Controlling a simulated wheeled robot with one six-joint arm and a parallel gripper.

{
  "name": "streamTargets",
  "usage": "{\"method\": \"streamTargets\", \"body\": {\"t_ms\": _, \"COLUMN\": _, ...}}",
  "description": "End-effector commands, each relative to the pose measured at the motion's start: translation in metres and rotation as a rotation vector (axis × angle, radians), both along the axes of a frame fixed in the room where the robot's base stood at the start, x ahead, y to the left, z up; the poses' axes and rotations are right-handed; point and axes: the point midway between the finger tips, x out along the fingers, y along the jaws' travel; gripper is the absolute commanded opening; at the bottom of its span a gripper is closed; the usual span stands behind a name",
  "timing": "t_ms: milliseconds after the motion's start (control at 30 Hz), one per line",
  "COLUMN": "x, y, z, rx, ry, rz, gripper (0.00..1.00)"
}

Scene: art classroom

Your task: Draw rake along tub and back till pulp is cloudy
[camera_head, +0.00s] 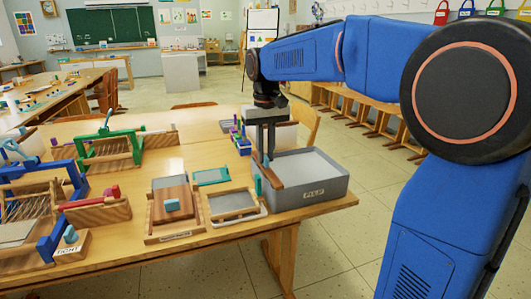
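The grey tub (312,190) labelled PULP stands at the right end of the wooden table. Pale grey pulp (308,164) fills it, with a smooth, even-looking surface. A wooden piece with a small blue upright part, which looks like the rake (270,178), lies at the tub's left rim. My gripper (265,153) points straight down just above it, at the tub's left end. Its two fingers show with the blue upright at their tips. Whether they are closed on it is too small to tell.
A framed mould (236,204) and a wooden press (174,206) with a blue block lie left of the tub. A teal frame (211,176) lies behind them. Floor is open to the right.

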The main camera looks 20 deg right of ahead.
Motion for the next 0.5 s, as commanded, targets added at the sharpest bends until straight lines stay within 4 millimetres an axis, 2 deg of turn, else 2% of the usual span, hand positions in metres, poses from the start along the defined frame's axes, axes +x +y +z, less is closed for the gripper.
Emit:
{"method": "streamTargets", "body": {"t_ms": 333, "x": 0.000, "y": -0.003, "z": 0.000, "rx": 0.000, "ry": 0.000, "rz": -0.001, "gripper": 0.00}}
{"method": "streamTargets", "body": {"t_ms": 500, "x": 0.001, "y": -0.021, "z": 0.000, "rx": 0.000, "ry": 0.000, "rz": -0.004, "gripper": 0.00}}
